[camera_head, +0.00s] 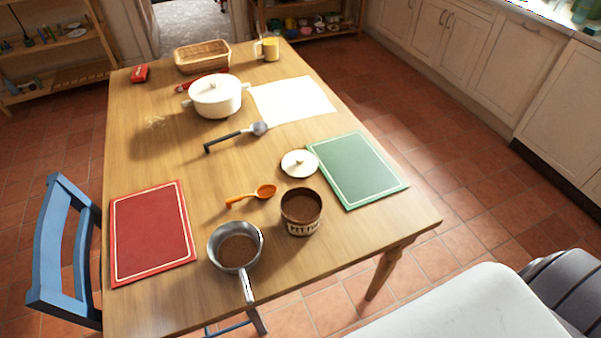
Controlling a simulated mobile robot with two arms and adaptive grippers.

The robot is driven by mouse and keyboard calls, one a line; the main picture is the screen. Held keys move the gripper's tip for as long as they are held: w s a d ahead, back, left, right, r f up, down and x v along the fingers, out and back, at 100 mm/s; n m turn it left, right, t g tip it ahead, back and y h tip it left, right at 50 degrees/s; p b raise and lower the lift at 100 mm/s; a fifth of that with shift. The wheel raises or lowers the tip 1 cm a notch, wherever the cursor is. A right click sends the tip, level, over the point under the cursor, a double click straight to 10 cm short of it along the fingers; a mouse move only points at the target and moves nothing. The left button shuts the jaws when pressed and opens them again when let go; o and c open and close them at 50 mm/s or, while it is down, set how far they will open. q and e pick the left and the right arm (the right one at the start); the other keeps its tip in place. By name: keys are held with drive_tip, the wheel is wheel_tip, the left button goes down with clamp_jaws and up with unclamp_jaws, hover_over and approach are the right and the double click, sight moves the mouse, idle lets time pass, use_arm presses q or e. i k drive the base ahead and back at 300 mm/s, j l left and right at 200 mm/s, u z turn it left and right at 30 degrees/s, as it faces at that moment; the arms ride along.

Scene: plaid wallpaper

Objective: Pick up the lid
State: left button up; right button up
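A small round cream lid (299,163) with a knob on top lies on the wooden table (150,215), beside the left edge of the green placemat (358,170). A brown pet-food tin (302,225) stands open just in front of it, apart from it. A large cream pot (217,106) farther back has its own cream lid (214,86) on top. Neither of my grippers shows in the head view, so I cannot see what they hold.
An orange spoon (252,196) and a saucepan (235,246) lie left of the tin. A dark ladle (236,136) and white sheet (292,100) are behind the small lid. A red placemat (152,231) lies at left, near a blue chair (60,250).

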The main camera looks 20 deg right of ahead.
sight(298, 163)
drive_tip(key=k+l+u, duration=0.25)
drive_tip(key=k+l, duration=0.2)
drive_tip(key=l, duration=0.2)
drive_tip(key=k+l+u, duration=0.2)
drive_tip(key=k+l, duration=0.25)
drive_tip(key=l, duration=0.15)
